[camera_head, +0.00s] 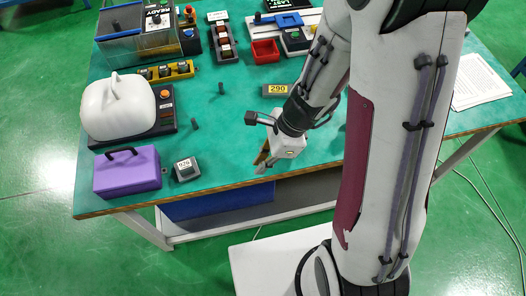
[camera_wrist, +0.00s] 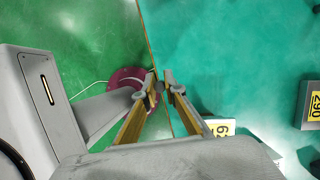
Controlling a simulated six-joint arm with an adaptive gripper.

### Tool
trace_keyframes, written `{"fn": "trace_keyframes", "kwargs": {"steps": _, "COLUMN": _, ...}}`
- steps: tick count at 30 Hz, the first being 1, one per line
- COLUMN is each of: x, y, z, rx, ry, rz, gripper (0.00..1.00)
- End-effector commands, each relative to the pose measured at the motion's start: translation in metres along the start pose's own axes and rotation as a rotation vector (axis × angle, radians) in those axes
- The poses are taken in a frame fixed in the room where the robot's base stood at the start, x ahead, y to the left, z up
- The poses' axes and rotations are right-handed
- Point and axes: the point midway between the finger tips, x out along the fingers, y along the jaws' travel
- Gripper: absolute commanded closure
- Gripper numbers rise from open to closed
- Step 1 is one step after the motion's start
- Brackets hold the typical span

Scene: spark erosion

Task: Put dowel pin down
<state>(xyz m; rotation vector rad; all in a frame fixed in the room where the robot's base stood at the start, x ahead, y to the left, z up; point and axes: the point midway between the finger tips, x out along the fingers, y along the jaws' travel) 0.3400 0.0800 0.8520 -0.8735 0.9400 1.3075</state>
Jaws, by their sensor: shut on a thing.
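My gripper (camera_head: 264,166) is near the front edge of the green table, its fingers pointing down. In the wrist view the gripper (camera_wrist: 160,90) has its two yellow-sided fingers closed toward each other on a small dark dowel pin (camera_wrist: 160,86). Only the pin's end shows there, close to the line of the table edge; whether it touches the table cannot be told. In the head view the held pin is too small to make out. Two similar dark pins stand upright on the table, one farther back (camera_head: 221,88) and one nearer (camera_head: 195,124).
A grey block labelled 290 (camera_head: 275,90) lies behind my gripper. A small numbered block (camera_head: 186,169) and a purple box (camera_head: 127,171) stand at the front left, with a white-covered device (camera_head: 118,106) behind. The green tabletop (camera_head: 235,140) left of my gripper is clear.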

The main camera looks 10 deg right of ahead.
Motion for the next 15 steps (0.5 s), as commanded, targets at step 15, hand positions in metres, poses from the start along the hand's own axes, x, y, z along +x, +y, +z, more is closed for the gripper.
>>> {"fn": "trace_keyframes", "kwargs": {"steps": 15, "x": -0.005, "y": -0.048, "z": -0.016, "rx": 0.013, "ry": 0.0, "rz": -0.007, "gripper": 1.0}}
